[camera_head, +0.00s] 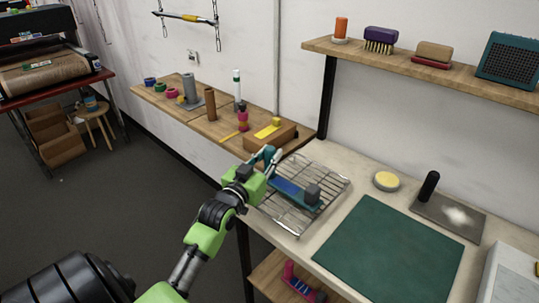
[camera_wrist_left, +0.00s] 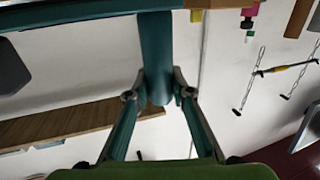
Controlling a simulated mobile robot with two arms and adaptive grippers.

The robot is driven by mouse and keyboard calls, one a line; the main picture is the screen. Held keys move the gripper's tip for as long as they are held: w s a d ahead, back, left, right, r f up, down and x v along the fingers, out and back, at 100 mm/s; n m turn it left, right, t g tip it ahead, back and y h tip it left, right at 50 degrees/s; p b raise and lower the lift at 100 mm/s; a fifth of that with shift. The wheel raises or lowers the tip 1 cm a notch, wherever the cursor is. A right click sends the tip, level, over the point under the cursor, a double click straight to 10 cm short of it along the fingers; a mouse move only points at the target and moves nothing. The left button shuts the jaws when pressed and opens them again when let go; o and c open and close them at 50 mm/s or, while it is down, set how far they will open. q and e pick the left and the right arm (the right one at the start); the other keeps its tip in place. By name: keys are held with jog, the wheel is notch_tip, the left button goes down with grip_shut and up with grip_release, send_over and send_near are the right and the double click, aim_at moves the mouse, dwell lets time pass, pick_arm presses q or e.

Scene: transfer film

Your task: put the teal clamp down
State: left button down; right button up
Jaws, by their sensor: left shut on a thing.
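The teal clamp (camera_wrist_left: 155,50) shows in the left wrist view as an upright teal bar between my fingers, meeting a long crosswise teal bar at the top. My left gripper (camera_head: 272,158) is shut on the upright bar; its fingertips also show in the left wrist view (camera_wrist_left: 157,92). In the head view the gripper is at the back left part of a wire rack (camera_head: 322,163). A blue and teal piece with a grey block (camera_head: 312,194) shows over the rack. I cannot tell whether the clamp touches the rack. My right gripper is not in view.
A dark green mat (camera_head: 390,250) lies right of the rack. A yellow-topped round pad (camera_head: 386,181) and a grey plate with a black handle (camera_head: 446,212) are behind it. A wooden bench (camera_head: 211,130) with bottles and rolls stands beyond the rack. A shelf (camera_head: 400,62) hangs above.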

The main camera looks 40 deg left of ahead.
pick_arm(q)
jog(key=c, duration=1.8)
grip_release()
jog(key=shift+f, duration=0.1)
jog(key=shift+s, duration=0.1)
jog(key=s, duration=0.3)
jog(key=s+d+b, duration=0.1)
jog(key=s, duration=0.3)
jog(key=s+d+b, duration=0.1)
jog(key=s, duration=0.2)
jog(key=shift+s, duration=0.15)
jog(key=shift+s+d, duration=0.15)
jog(key=shift+s, duration=0.55)
